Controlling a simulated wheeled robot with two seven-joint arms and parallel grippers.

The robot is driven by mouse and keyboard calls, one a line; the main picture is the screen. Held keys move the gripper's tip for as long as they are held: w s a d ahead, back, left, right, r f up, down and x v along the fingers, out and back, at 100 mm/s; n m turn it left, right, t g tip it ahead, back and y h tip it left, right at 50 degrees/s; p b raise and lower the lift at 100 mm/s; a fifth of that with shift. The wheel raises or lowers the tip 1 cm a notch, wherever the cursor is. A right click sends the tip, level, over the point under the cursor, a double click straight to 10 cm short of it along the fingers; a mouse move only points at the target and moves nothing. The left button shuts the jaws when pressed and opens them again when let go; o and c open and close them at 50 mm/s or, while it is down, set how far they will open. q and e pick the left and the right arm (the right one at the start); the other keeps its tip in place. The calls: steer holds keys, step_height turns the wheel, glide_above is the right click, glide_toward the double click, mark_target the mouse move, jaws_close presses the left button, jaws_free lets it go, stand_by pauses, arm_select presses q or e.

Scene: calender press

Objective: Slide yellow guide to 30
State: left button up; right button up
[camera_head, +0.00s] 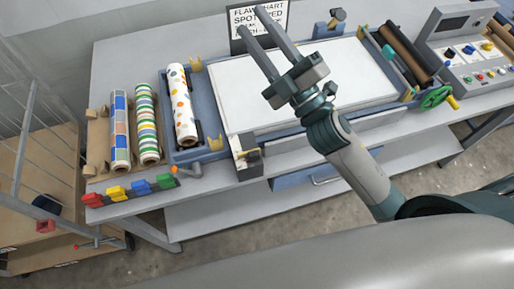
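A row of coloured pieces lies along the front left edge of the table: red (92,200), yellow (116,192), blue (140,187) and green (165,181). The yellow piece, which looks like the yellow guide, sits between the red and blue ones. Any scale marks or the number 30 are too small to read. My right gripper (253,20) is open and empty, its two fingers apart. It is held above the back of the white press bed (300,80), in front of the sign, far up and right of the yellow piece. My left gripper is not in view.
Patterned rolls (147,120) lie left of the bed, with yellow brackets (215,143) beside them. A small grey part with an orange end (187,170) is close right of the green piece. A green handwheel (434,97) and control panel (470,50) stand at right.

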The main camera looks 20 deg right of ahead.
steer(key=s+a+r+n+g+y, duration=0.55)
steer(key=n+y, duration=0.45)
steer(key=n, duration=0.2)
steer(key=s+a+f+n+g+h, duration=0.1)
steer(key=s+a+f+n+g, duration=0.3)
steer(key=n+g, duration=0.55)
steer(key=s+a+f+n+g+h, duration=0.1)
steer(key=s+a+f+n+g, duration=0.1)
steer(key=s+a+n+g, duration=0.55)
steer(key=w+d+f+n+g+h, duration=0.1)
steer(key=w+d+f+n+h, duration=0.2)
steer(key=d+f+n+h, duration=0.45)
steer(key=w+d+f+t+h, duration=0.1)
steer(key=w+d+f+h, duration=0.1)
steer(key=d, duration=0.4)
steer(key=w+d+f+t+h, duration=0.1)
steer(key=w+d+f+h, duration=0.2)
steer(key=d, duration=0.4)
steer(key=shift+d+f+h, duration=0.2)
steer(key=shift+f+h, duration=0.05)
steer(key=shift+h, duration=0.3)
steer(key=shift+m, duration=0.25)
